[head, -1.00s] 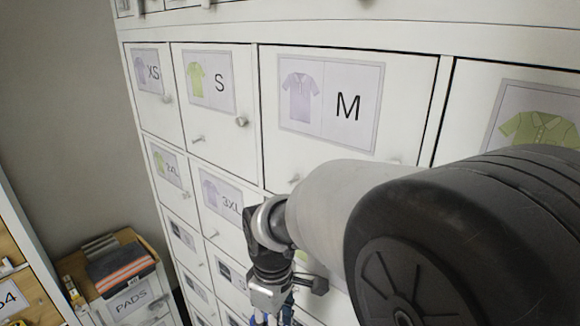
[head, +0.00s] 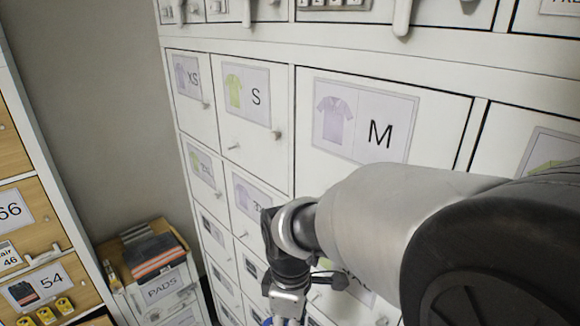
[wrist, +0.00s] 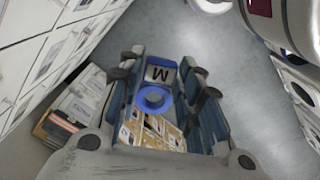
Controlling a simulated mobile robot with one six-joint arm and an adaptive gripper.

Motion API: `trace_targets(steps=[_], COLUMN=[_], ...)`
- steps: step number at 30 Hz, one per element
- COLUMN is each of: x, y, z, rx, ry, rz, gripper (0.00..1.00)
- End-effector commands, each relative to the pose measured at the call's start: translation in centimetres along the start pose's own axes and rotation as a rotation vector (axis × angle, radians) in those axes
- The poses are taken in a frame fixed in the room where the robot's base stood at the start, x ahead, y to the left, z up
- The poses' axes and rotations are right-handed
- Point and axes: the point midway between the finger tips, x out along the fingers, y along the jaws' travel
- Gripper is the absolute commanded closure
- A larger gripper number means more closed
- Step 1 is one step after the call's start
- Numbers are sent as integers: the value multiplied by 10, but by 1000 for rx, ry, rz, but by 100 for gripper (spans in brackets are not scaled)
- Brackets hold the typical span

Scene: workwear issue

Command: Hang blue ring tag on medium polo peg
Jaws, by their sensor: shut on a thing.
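The blue ring tag (wrist: 152,97) shows in the wrist view between my gripper's fingers; it has a ring and a plate lettered M. My gripper (wrist: 158,72) is shut on it. In the head view my gripper (head: 285,304) hangs low in front of the cabinet, its fingertips cut off by the bottom edge. The medium polo door (head: 338,165) is white, with a lilac polo picture and a large M (head: 380,134). My arm covers its lower part, and its peg is hidden. The tag is well below and apart from this door.
Neighbouring doors carry pegs and knobs, such as the S peg (head: 233,147) and S knob (head: 277,134). Hooks project from the upper row. A low PADS unit (head: 165,289) with folded items stands at the left, beside wooden shelving (head: 30,240). Grey floor (wrist: 225,60) is open in the wrist view.

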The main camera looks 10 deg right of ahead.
Motion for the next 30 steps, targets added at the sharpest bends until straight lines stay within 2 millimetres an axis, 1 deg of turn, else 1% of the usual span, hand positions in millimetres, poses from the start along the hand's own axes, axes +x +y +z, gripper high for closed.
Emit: trace_targets(steps=[2, 5, 8, 12, 20, 24, 27, 30], x=[8, 27, 56, 102, 185, 231, 262, 288], y=[2, 7, 16, 30, 54, 67, 75, 81], z=[1, 3, 7, 15, 31, 41, 48, 55], rx=[21, 81, 177, 345, 661, 833, 951, 1055], ry=[-1, -1, -2, -2, -2, -2, -2, -2], rz=[-1, -1, -2, -2, -2, -2, -2, -2], gripper=[82, 82, 82, 82, 82, 82, 82, 82])
